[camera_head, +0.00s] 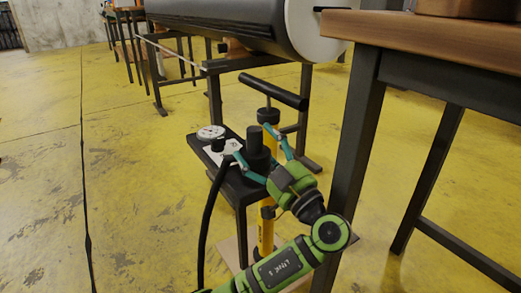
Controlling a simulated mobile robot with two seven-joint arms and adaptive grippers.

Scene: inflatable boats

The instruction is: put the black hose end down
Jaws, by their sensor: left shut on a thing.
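My left gripper (253,142) is green with teal fingers. Its fingers are closed on either side of a black cylindrical piece, which I take to be the black hose end (255,138). It is upright, over or at the small dark stand (242,189); I cannot tell whether it touches the top. A black hose (205,220) curves from beside the fingers down to the lower left. Where it joins the held piece is hard to make out. My right gripper is not in view.
A round white gauge (210,132) is on the stand's left part. A yellow pump (265,232) with a black T-handle (273,91) stands close by. A wooden-topped table (440,40) is at right, a bench with a large grey roll (225,22) behind. Yellow floor at left is clear.

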